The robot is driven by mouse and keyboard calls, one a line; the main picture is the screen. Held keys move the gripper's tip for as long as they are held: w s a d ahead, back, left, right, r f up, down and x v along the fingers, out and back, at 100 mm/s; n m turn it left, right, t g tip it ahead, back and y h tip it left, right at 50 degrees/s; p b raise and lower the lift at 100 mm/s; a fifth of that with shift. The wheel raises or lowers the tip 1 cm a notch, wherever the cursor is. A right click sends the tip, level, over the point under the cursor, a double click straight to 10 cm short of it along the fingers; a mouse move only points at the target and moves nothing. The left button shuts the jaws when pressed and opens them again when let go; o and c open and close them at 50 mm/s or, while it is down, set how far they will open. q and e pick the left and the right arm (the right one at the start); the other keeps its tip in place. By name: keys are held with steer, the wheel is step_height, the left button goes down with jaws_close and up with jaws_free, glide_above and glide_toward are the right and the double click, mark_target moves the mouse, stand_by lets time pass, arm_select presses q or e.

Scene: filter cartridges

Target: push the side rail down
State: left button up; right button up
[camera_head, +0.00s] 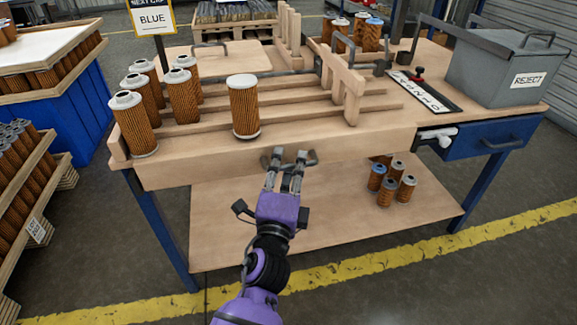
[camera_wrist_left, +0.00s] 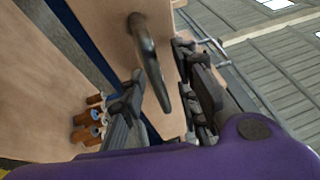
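The side rail (camera_head: 205,160) is a long pale wooden board along the front edge of the workbench. A dark bar handle (camera_wrist_left: 150,60) sits on its front face, and the fingers partly cover it in the head view. My left gripper (camera_head: 290,157) is in front of the rail at this handle. In the left wrist view its fingers (camera_wrist_left: 160,95) are apart, with the handle between them. I cannot tell whether either finger touches the handle. My right gripper is not in view.
One orange filter cartridge (camera_head: 244,107) stands upright just behind the rail, with several more (camera_head: 133,125) at the left. A lower shelf (camera_head: 330,205) holds several cartridges (camera_head: 388,190). A blue drawer (camera_head: 490,140) and grey reject bin (camera_head: 500,70) are at the right.

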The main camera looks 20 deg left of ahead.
arm_select(q)
steer(key=shift+s, duration=0.1)
steer(key=v, duration=0.7)
steer(key=shift+s, duration=0.15)
steer(key=shift+f, duration=0.1)
